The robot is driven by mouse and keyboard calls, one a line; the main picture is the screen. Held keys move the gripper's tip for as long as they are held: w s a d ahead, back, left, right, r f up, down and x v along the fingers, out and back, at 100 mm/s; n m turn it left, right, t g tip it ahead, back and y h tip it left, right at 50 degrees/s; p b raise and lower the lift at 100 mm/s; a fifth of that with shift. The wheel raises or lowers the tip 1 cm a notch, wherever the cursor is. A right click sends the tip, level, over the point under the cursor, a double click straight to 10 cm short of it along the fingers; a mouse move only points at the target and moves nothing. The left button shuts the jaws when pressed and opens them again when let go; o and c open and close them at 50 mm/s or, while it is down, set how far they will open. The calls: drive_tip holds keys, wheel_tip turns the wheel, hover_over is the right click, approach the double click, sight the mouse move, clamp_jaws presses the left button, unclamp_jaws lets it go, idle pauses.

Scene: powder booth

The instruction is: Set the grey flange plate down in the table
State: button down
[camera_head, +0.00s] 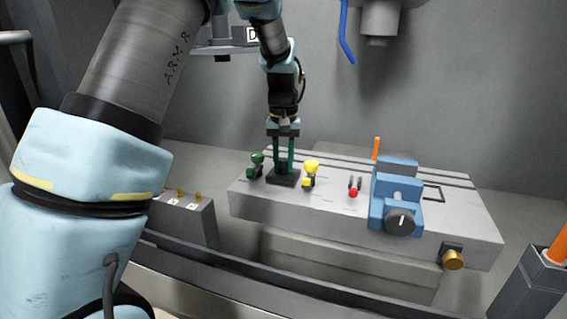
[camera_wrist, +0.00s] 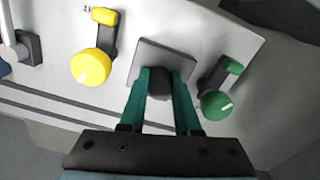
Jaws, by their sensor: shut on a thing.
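The grey flange plate (camera_head: 284,178) is a flat square with a dark round boss in its middle. It is at the left part of the pale grey slotted table (camera_head: 300,213), between a green-knobbed clamp (camera_head: 256,165) and a yellow-knobbed clamp (camera_head: 310,174). My gripper (camera_head: 284,166) points down from above, its green fingers shut on the plate's boss. The wrist view shows the plate (camera_wrist: 148,56) flat between the clamps, with the fingers on both sides of the boss. I cannot tell whether the plate's underside touches the table or hovers just above it.
A blue vise (camera_head: 396,195) stands on the table's right part, with an orange rod (camera_head: 376,148) behind it. A small red knob (camera_head: 353,192) is left of the vise. A grey box with brass pegs (camera_head: 185,220) stands left of the table. A grey spindle (camera_head: 380,20) hangs above.

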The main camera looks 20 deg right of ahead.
drive_tip(key=c, duration=0.5)
unclamp_jaws()
drive_tip(key=shift+c, duration=0.2)
wheel_tip(320, 180, up, 11)
drive_tip(key=b, duration=0.2)
drive_tip(key=shift+f, duration=0.1)
